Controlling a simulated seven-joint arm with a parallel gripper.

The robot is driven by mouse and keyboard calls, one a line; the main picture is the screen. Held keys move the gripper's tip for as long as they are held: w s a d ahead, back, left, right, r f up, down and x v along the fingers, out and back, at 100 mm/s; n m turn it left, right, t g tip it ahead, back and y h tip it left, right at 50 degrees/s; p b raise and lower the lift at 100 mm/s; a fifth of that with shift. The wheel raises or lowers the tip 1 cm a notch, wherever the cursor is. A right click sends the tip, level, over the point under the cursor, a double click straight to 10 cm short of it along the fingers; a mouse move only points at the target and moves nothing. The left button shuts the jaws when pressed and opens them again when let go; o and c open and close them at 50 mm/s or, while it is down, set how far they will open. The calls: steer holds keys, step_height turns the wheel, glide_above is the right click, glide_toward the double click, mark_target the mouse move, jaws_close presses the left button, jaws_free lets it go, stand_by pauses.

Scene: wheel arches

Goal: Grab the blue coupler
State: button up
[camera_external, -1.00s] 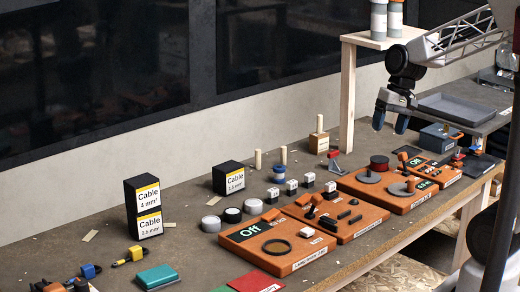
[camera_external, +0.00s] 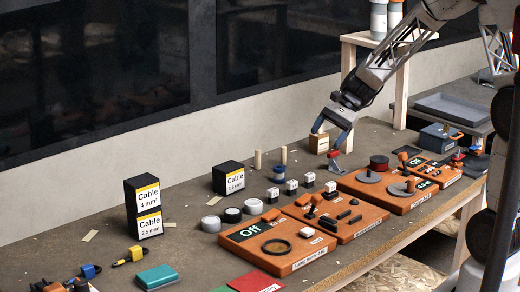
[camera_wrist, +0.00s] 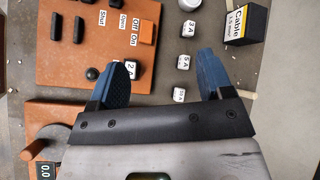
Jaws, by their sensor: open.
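A small blue connector-like piece (camera_external: 88,271), which may be the blue coupler, lies at the near left end of the bench, with yellow beside it. My gripper (camera_external: 331,132) is far from it, above the back right part of the bench, with its blue fingers spread and nothing between them. In the wrist view my gripper (camera_wrist: 165,75) is open over the bench, next to an orange board (camera_wrist: 70,65). The blue piece does not show in the wrist view.
Fuse blocks (camera_wrist: 190,30) and a Cable box (camera_wrist: 242,22) show in the wrist view. Orange boards (camera_external: 235,250) line the bench's front. A wooden post (camera_external: 401,95) supports a shelf.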

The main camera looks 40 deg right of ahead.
steer(key=w+d+f+m+t+y, duration=0.15)
steer(key=w+f+m, duration=0.25)
steer(key=w+f, duration=0.4)
steer(key=m+t+y, duration=0.2)
steer(key=m+t, duration=0.1)
steer(key=m, duration=0.3)
glide_toward(275, 183)
steer(key=w+r, duration=0.1)
steer(key=a+r, duration=0.1)
steer(key=shift+w+r, duration=0.3)
steer(key=shift+w, duration=0.05)
steer(key=shift+h+x, duration=0.25)
steer(key=shift+x, duration=1)
steer(key=shift+x, duration=2.6)
steer(key=shift+s+a+r, duration=0.1)
steer(key=shift+r, duration=0.05)
